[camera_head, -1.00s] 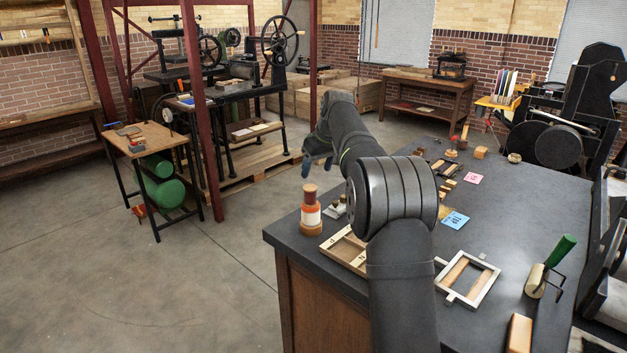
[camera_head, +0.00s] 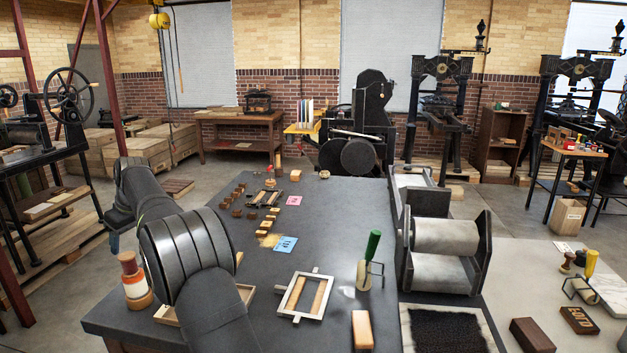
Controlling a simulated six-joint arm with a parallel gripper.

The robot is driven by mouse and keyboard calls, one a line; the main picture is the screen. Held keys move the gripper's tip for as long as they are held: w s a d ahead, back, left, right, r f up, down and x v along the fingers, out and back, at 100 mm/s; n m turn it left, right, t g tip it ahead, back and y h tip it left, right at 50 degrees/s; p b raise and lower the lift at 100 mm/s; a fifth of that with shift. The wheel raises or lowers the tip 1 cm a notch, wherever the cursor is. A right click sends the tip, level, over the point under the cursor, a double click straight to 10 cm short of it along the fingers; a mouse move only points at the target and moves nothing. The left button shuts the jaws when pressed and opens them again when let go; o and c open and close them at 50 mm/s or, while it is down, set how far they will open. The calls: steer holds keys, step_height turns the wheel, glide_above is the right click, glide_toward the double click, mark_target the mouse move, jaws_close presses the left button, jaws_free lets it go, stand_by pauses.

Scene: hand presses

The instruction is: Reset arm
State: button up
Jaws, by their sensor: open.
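My arm reaches in from the bottom left, bends at a thick ribbed elbow above the table's left end, and points away to the left. My gripper (camera_head: 114,242) is at the far left, past the table's left edge and above the floor. Its small dark fingers hang down, open, and hold nothing that I can see. Part of it is hidden behind my own forearm. The dark worktable (camera_head: 330,215) is to its right, apart from it. A bottle with a red-brown cap (camera_head: 133,280) stands on the table's left corner, near my elbow.
On the table are a metal frame (camera_head: 307,296), a green-handled roller (camera_head: 371,260), a blue card (camera_head: 285,244), small wooden blocks and a roller press (camera_head: 443,245). My elbow partly covers a wooden tray (camera_head: 165,316). A wheeled press (camera_head: 70,92) stands at the left.

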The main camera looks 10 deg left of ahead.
mark_target(126, 255)
steer(key=x, duration=0.7)
steer(key=shift+a+r, duration=0.1)
steer(key=shift+r, duration=1.65)
